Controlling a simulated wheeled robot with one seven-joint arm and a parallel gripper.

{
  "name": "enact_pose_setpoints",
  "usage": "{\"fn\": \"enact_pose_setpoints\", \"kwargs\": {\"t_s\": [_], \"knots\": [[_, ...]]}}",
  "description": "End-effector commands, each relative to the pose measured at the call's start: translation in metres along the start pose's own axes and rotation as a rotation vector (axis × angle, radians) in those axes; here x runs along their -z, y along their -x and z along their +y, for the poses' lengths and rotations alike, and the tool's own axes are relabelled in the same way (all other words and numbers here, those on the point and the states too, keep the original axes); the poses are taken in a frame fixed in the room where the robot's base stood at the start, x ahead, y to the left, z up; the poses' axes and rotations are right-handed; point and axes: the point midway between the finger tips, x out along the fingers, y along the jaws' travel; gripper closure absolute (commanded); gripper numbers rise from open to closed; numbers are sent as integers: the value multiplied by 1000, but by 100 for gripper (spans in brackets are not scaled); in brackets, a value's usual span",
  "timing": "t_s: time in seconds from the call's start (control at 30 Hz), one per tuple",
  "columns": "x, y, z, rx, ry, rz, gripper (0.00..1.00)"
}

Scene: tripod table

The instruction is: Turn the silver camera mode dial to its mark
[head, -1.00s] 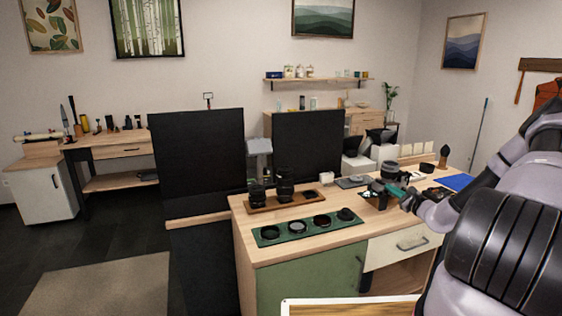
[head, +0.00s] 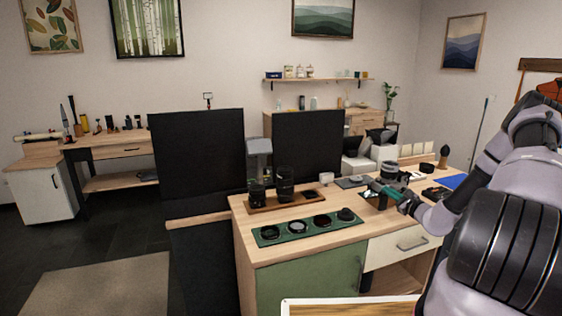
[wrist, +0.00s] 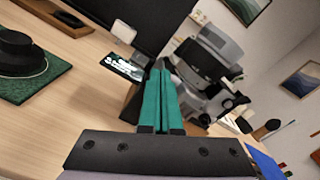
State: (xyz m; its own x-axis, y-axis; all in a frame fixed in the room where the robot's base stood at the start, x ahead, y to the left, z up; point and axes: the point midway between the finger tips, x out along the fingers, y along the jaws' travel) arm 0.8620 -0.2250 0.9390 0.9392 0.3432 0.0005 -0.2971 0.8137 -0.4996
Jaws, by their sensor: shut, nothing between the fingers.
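The camera (head: 388,171), dark with silver-grey parts, stands at the back right of the workbench, just behind my gripper (head: 374,185). In the wrist view the camera (wrist: 206,68) is tilted in the picture, to the right of my gripper (wrist: 159,72). My teal fingers are together with nothing between them. In the picture the fingertips sit just left of the camera; I cannot tell whether they touch it. The mode dial and its mark are too small or hidden to make out.
A dark card with white writing (wrist: 122,66) stands near the fingertips. A green tray (head: 283,234) with several round black items and a wooden tray (head: 265,206) with lenses lie to the left. A blue mat (head: 455,182) lies to the right.

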Motion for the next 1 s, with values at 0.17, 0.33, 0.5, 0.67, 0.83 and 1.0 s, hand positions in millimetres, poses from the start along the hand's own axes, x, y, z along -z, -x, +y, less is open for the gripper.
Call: {"fn": "enact_pose_setpoints", "kwargs": {"t_s": [0.17, 0.33, 0.5, 0.67, 0.83, 1.0], "knots": [[2, 1, 2, 0, 1, 3, 100], [3, 1, 2, 2, 1, 3, 100], [3, 1, 2, 2, 1, 4, 100], [2, 1, 2, 2, 1, 4, 100], [-3, 1, 4, 3, 1, 3, 100], [-5, 5, 6, 2, 1, 3, 100]]}}
